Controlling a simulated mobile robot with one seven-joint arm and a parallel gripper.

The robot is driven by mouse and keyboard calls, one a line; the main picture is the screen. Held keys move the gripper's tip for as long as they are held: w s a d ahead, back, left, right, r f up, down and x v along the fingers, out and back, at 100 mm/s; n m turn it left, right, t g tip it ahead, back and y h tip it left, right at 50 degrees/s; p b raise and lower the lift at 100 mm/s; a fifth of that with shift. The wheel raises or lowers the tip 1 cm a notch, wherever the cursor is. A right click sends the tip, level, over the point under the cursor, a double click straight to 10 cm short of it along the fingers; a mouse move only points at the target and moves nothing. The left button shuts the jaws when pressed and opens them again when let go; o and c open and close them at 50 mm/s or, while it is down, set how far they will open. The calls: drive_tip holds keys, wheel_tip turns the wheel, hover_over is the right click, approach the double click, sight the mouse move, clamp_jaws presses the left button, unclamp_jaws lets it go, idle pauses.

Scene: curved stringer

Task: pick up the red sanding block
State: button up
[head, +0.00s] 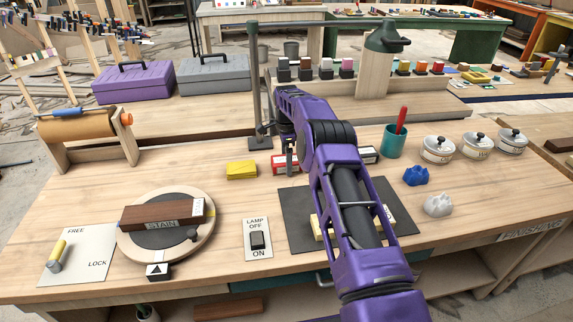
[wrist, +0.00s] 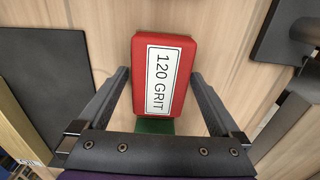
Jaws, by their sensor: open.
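The red sanding block (wrist: 163,40) lies on the wooden bench in the wrist view, with a white label reading 120 GRIT. In the head view the red block (head: 281,167) shows partly, behind and beside my arm. My gripper (wrist: 161,75) is open, one finger on each side of the block in the wrist view, with visible gaps. It also shows in the head view (head: 291,163), over the block. The fingers' exact height above the bench cannot be told.
A green piece (wrist: 155,126) shows at the block's near end in the wrist view. A yellow block (head: 241,170) lies to the left. A lamp stand base (head: 261,143) stands behind. A teal cup (head: 392,142) and a dark mat (head: 297,220) are nearby.

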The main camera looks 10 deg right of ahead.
drive_tip(key=shift+r, duration=0.1)
drive_tip(key=c, duration=1.3)
wheel_tip(320, 180, up, 10)
drive_tip(key=shift+p, duration=0.4)
drive_tip(key=shift+c, duration=0.2)
